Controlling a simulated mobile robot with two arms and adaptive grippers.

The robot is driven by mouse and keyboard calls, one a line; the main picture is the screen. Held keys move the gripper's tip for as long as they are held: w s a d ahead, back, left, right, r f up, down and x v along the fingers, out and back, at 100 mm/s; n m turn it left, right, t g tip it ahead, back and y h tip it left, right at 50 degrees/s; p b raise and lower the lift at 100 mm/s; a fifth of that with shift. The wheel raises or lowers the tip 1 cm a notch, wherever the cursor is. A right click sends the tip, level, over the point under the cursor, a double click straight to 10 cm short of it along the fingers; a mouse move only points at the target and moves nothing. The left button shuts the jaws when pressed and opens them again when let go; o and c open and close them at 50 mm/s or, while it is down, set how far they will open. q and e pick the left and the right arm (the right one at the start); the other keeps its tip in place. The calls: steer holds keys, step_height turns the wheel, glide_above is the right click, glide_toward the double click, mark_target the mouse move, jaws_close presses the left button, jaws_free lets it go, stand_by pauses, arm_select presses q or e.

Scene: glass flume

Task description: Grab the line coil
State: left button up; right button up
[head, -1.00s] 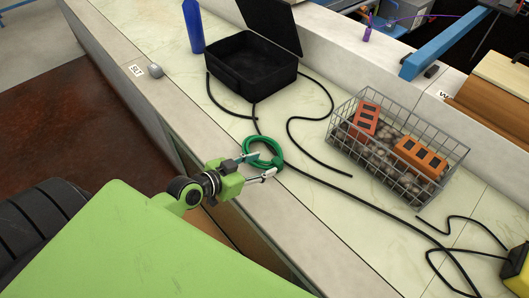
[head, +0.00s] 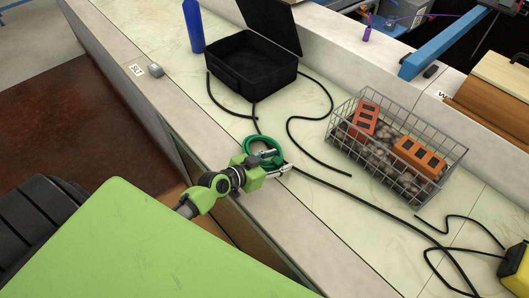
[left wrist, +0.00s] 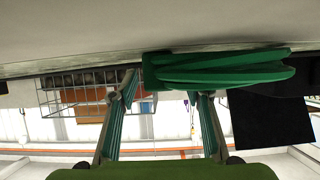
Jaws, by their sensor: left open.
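The line coil (head: 249,143) is a green ring of several turns lying on the pale bench top, left of the wire basket. My left gripper (head: 277,163) is at the near right side of the coil, with its fingers apart and partly over the ring. In the left wrist view the coil (left wrist: 225,66) spans the top centre and right. The open left gripper (left wrist: 165,92) shows there with one edge of the coil between the finger lines and the rest beyond the right finger. Whether the fingers touch it cannot be told. My right gripper is not in view.
An open black case (head: 252,70) and a blue bottle (head: 193,27) stand behind the coil. A wire basket (head: 375,165) holds orange bricks and stones. Black cables (head: 335,172) run over the bench. A small grey object (head: 155,70) sits near the bench edge.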

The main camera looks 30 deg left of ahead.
arm_select(q)
jaws_close()
steer(key=shift+r, duration=0.2)
